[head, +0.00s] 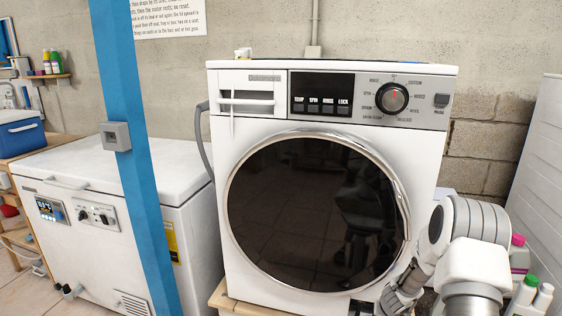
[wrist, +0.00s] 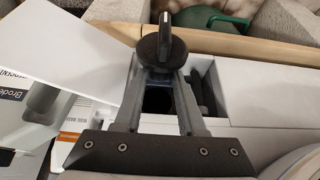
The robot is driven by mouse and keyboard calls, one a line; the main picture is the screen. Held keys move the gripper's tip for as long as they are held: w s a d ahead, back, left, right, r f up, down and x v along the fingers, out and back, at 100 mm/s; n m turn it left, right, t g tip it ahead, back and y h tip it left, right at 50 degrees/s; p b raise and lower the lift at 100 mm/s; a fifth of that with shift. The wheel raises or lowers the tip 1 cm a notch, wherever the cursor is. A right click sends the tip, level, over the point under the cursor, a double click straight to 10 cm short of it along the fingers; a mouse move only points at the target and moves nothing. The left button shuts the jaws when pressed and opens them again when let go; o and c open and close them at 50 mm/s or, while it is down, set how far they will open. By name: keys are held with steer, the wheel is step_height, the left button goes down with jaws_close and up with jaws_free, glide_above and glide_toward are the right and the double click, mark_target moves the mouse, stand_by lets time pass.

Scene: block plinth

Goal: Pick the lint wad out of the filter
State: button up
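In the wrist view, a dark round cap with an upright grip (wrist: 160,48), which looks like the filter, stands at the tips of my gripper (wrist: 161,72). The two fingers are apart, and their tips meet the cap's near edge. I cannot tell whether they press on it. A dark opening (wrist: 158,99) shows between the fingers. I cannot make out the lint wad in either view. In the head view, the white washing machine (head: 238,160) stands with its round door shut. My arm reaches low at its front right corner, and the gripper's fingers are not clear there.
A white panel (wrist: 65,45) and a printed box (wrist: 25,105) are left of my fingers. A wooden edge (wrist: 215,42) runs behind the cap. In the head view, bottles (head: 525,292) stand at the lower right, and a blue post (head: 133,170) and white chest freezer (head: 75,165) are left.

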steer(key=shift+c, duration=0.9)
steer(key=shift+r+p, duration=2.3)
steer(key=shift+r, duration=0.75)
